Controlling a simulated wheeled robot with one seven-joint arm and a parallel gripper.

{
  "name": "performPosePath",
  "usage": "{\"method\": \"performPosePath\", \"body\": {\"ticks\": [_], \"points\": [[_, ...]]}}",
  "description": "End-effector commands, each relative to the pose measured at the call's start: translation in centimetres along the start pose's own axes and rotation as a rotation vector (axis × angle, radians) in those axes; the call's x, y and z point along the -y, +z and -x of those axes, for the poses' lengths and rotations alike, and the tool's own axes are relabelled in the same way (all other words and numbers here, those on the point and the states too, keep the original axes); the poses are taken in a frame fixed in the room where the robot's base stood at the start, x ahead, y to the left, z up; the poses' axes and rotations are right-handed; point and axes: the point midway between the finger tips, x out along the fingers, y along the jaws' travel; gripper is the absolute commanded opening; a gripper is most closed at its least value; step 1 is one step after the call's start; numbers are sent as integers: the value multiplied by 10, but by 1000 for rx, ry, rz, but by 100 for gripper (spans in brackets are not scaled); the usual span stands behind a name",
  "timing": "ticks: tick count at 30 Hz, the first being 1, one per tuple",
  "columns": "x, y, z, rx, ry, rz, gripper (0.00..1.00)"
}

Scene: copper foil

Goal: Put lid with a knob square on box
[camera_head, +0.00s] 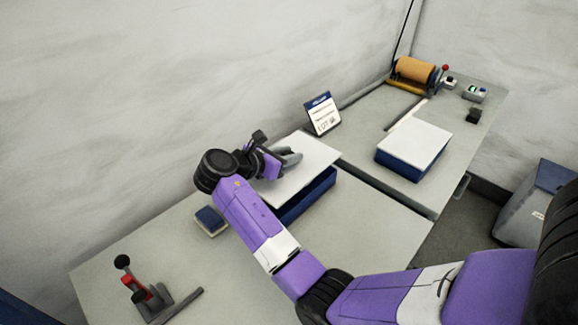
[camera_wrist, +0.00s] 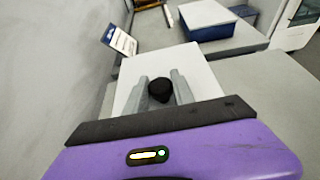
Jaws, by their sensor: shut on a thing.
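A white lid (camera_head: 312,158) with a black knob (camera_wrist: 161,90) is in my gripper (camera_head: 290,158). In the wrist view, the two grey fingers of my gripper (camera_wrist: 160,88) stand on either side of the knob. The white lid (camera_wrist: 198,75) spreads out beneath them. In the head view, a dark blue box (camera_head: 310,198) sits on the near table under the lid, and its front right side shows. The lid looks shifted toward the back left of the box. Whether it touches the rim I cannot tell. My arm hides the box's left part.
A second blue box with a white top (camera_head: 415,142) stands on the far table. A sign (camera_head: 322,115) stands behind the lid. The near table's front right is clear.

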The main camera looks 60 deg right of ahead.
Motion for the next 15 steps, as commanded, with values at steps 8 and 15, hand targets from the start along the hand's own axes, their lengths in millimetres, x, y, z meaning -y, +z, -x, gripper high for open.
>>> {"method": "performPosePath", "body": {"ticks": [8,15], "points": [[0,-32,-13,1,0,3,0],[0,-40,-17,1,1,-1,0]]}}
